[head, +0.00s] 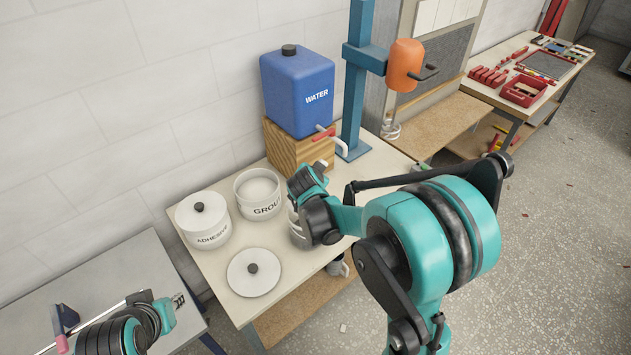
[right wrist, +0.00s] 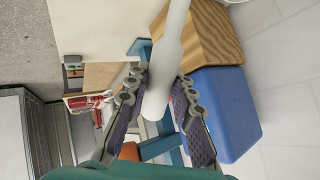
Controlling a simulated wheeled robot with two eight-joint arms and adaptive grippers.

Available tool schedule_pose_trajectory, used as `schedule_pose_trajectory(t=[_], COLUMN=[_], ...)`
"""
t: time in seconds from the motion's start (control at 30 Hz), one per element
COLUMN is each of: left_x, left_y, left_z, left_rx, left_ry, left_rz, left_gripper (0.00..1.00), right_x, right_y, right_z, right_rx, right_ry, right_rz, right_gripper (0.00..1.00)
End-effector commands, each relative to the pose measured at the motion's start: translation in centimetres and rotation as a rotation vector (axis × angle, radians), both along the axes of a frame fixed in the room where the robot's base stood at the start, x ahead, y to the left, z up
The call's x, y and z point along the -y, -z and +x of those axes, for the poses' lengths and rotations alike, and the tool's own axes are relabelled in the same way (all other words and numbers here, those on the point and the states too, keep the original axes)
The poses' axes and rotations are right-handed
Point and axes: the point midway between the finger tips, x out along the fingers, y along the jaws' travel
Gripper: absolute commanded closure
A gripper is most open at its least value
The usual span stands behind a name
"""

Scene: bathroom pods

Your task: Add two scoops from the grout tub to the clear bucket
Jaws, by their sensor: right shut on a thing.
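The white grout tub (head: 263,211) stands open on the cream table, its lid off. A round white lid with a black knob (head: 252,278) lies flat in front of it. My right gripper (head: 301,222) is just right of the grout tub, partly hidden by its own wrist. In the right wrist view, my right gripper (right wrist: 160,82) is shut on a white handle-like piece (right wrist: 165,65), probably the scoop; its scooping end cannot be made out. My left gripper (head: 181,301) is at the lower left, away from the tubs; its jaws are too small to judge.
A lidded adhesive tub (head: 203,222) stands left of the grout tub. A blue water tank (head: 298,92) sits on a wooden block (head: 283,149) behind. A blue post (head: 359,75) with an orange cylinder (head: 404,65) rises right of it. A tool table (head: 507,70) is farther right.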

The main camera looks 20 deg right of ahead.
Motion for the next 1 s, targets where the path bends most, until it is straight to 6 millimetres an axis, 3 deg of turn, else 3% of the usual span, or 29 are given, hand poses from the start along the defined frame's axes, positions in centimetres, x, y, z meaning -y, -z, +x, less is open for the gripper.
schedule_pose_trajectory(t=[0.37,0.63,0.8,1.0], left_x=[0.0,0.0,0.0,0.0], left_y=[2.4,6.8,6.3,6.5], left_z=[0.0,0.0,0.0,0.0], left_rx=[0.000,0.000,0.000,0.000], left_ry=[0.000,0.000,0.000,0.000], left_rz=[0.000,0.000,0.000,0.000], left_gripper=[0.74,0.74,0.74,0.74], right_x=[-3.6,-7.1,-7.9,-8.7], right_y=[-0.5,-0.3,-3.5,-5.6], right_z=[-1.1,-2.4,-2.8,-3.1], right_rx=[0.095,0.210,0.247,0.279], right_ry=[-0.010,-0.008,-0.005,-0.003], right_rz=[-0.258,-0.558,-0.663,-0.752], right_gripper=[1.00,1.00,1.00,1.00])
